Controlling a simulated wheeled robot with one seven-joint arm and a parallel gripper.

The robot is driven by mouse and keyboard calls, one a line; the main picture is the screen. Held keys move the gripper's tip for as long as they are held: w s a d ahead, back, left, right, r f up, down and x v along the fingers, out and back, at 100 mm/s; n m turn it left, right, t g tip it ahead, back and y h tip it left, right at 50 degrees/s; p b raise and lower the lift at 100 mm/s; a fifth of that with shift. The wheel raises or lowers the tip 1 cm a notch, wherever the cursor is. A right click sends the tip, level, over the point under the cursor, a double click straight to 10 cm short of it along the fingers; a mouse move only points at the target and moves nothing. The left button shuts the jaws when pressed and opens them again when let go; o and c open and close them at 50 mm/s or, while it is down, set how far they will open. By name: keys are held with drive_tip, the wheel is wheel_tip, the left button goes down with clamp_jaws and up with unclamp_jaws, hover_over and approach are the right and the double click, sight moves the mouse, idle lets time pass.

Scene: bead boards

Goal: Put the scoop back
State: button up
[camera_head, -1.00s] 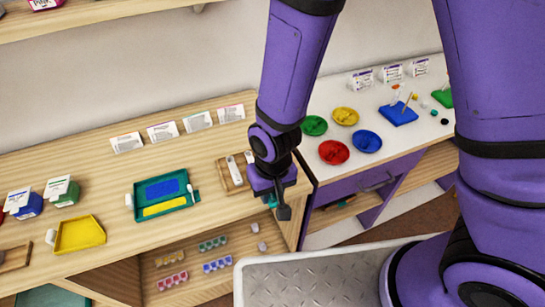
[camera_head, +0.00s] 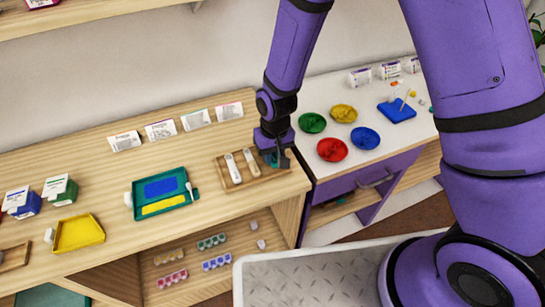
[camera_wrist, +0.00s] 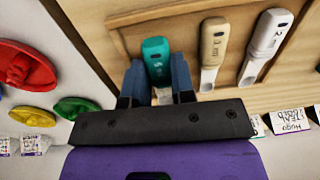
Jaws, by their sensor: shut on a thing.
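My gripper (camera_head: 275,155) is shut on a teal scoop (camera_wrist: 156,60). In the wrist view the teal handle stands between the two fingertips (camera_wrist: 157,85). The wooden scoop tray (camera_head: 262,176) is on the wooden counter near its right end, and also shows in the wrist view (camera_wrist: 187,30). A beige scoop (camera_wrist: 214,45) and a white scoop (camera_wrist: 266,42) lie in it side by side. The teal scoop is at the tray's right end, in line with them. I cannot tell whether it touches the tray floor. Its lower end is partly hidden by my gripper.
Red (camera_head: 332,149), green (camera_head: 312,123), blue (camera_head: 366,138) and yellow (camera_head: 343,113) dishes stand on the white counter to the right. A teal tray (camera_head: 135,208) and a yellow tray (camera_head: 79,233) are to the left. Cards stand along the back.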

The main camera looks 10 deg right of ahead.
drive_tip(key=shift+f, duration=0.75)
drive_tip(key=o, duration=0.6)
